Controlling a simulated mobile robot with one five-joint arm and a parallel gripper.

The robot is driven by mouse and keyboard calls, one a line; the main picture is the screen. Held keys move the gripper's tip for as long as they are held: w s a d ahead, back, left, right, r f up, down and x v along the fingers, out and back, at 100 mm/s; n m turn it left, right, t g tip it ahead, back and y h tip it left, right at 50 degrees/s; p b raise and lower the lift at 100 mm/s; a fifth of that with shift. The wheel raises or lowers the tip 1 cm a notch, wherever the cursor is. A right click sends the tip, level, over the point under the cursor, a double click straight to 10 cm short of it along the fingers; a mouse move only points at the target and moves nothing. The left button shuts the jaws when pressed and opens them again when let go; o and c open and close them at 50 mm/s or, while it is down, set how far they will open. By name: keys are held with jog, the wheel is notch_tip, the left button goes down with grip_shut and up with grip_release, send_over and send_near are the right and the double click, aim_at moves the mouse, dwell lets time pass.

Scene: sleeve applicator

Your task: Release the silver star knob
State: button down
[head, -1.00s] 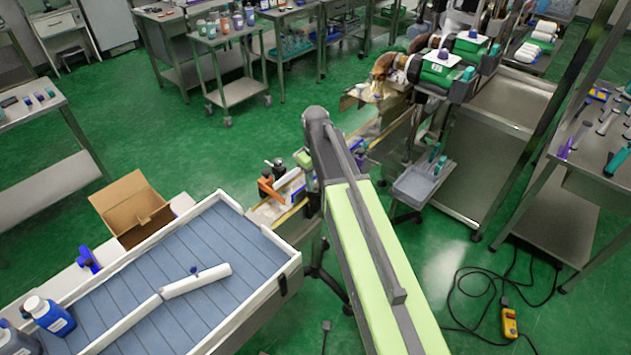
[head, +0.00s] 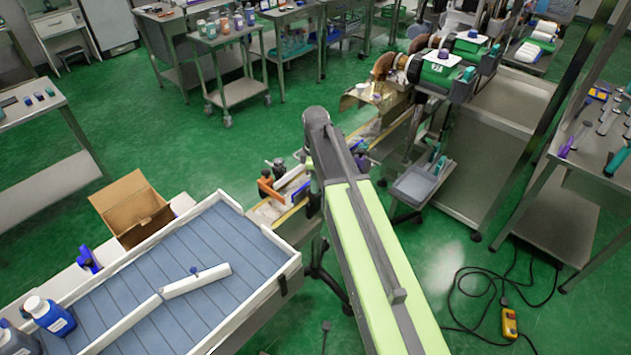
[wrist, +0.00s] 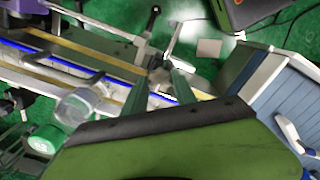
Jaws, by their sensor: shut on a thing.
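My gripper (wrist: 159,79) reaches up from the bottom of the wrist view with its two green fingers on either side of a pale grey metal piece, the silver star knob (wrist: 160,74). The fingers are shut on it. Only a small part of the knob shows between the fingertips, and its star shape is hard to make out. In the head view my own arm covers the gripper and the knob.
A conveyor rail with blue and yellow edges (wrist: 60,62) runs beside the fingers. A black-tipped lever (wrist: 153,18) stands just beyond them. In the head view an orange handle (head: 268,191) and a slatted blue-grey table (head: 215,240) are left of my arm.

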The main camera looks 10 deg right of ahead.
jog(key=shift+n, duration=0.4)
jog(key=c, duration=1)
grip_release()
notch_tip(320, 180, up, 18)
jog(key=p, duration=1.7)
jog(key=shift+f, duration=0.25)
